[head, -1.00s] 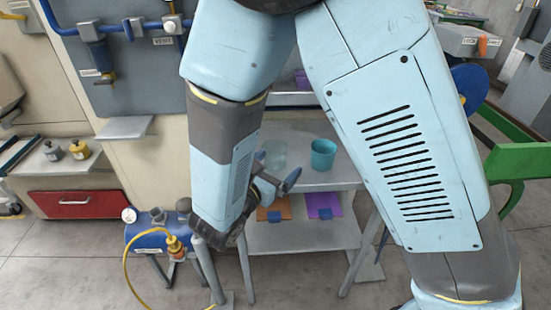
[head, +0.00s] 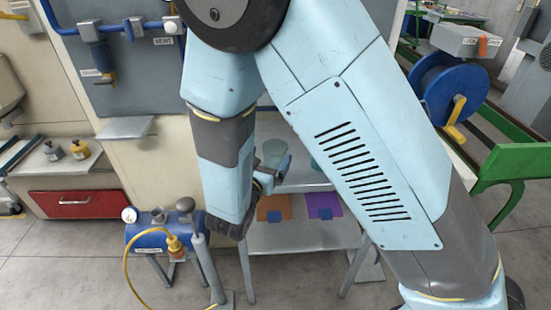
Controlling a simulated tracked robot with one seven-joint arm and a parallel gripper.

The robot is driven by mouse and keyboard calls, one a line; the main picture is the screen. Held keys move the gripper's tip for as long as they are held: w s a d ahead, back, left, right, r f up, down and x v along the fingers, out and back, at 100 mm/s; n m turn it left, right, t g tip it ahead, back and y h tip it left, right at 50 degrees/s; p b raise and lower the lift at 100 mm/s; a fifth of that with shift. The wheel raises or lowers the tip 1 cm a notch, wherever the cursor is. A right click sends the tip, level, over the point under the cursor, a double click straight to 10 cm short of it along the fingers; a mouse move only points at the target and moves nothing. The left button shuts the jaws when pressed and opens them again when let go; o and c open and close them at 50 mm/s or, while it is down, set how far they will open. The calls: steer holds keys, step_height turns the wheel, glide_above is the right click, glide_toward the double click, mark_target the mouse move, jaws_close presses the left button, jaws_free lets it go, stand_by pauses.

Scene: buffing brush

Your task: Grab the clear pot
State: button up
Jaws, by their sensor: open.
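The clear pot (head: 274,153), a pale see-through cup, stands on the upper shelf of the grey stand (head: 305,183), just right of my forearm. A teal pot (head: 317,164) stands to its right, mostly hidden behind my upper arm link. My gripper (head: 273,172) is open, small in the picture and partly hidden by my forearm. It overlaps the lower part of the clear pot in the head view. I cannot tell whether the fingers are around the pot, touching it or just in front of it.
The lower shelf holds an orange sheet (head: 273,207) and a purple sheet (head: 322,205), each with a blue piece. A blue tank (head: 158,236) with a yellow hose stands left of the stand. A green frame (head: 500,165) and blue reel (head: 447,97) are at right.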

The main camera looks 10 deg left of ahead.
mark_target(279, 141)
steer(key=shift+w+d, duration=0.2)
steer(key=shift+w, duration=0.7)
steer(key=shift+w+d, duration=0.15)
steer(key=shift+w, duration=0.75)
steer(key=shift+w+d, duration=0.2)
steer(key=shift+w, duration=0.7)
steer(key=shift+c, duration=0.2)
steer(key=c, duration=0.9)
